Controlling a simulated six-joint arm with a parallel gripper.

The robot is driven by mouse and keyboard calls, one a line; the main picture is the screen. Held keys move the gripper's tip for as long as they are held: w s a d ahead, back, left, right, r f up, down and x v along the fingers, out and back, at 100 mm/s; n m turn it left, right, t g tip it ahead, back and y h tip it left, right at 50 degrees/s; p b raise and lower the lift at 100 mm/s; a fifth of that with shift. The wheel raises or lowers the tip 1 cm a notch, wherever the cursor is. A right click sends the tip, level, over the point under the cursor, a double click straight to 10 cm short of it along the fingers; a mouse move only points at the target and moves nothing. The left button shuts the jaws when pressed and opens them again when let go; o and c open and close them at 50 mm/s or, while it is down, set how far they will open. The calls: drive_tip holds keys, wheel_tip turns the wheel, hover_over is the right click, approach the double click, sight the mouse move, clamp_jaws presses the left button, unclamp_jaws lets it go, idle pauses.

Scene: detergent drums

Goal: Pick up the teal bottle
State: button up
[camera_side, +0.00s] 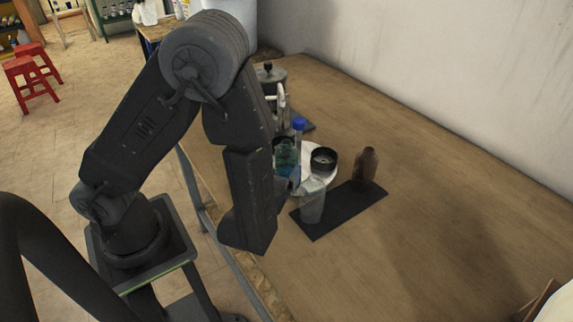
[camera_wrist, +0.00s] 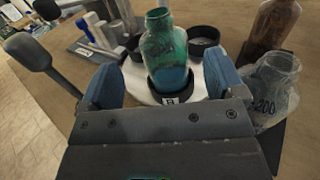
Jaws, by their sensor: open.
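The teal bottle (camera_wrist: 164,47) is translucent, with a bluer lower part. It stands upright in a black ring-shaped holder (camera_wrist: 158,94) on a white base (camera_wrist: 136,83) in the wrist view. In the side view the teal bottle (camera_side: 287,155) is partly hidden behind my arm. My gripper (camera_wrist: 161,76) is open in the wrist view, with one blue finger pad on each side of the bottle's lower part. Whether either pad touches the bottle cannot be told. In the side view the fingers are mostly hidden.
A clear bottle (camera_side: 312,203) and a brown bottle (camera_side: 367,165) stand on a black mat (camera_side: 335,217); the clear bottle (camera_wrist: 274,88) is close right of the right finger. An empty black holder (camera_side: 323,157) and a blue-capped tube (camera_side: 298,136) are close by.

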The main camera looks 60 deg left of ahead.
sight(287, 154)
drive_tip(key=shift+x, duration=2.9)
drive_tip(key=shift+w+d+f, duration=0.1)
drive_tip(key=shift+d, duration=0.1)
drive_tip(key=shift+c, duration=0.2)
drive_tip(key=c, duration=1.1)
drive_tip(key=shift+o, duration=0.2)
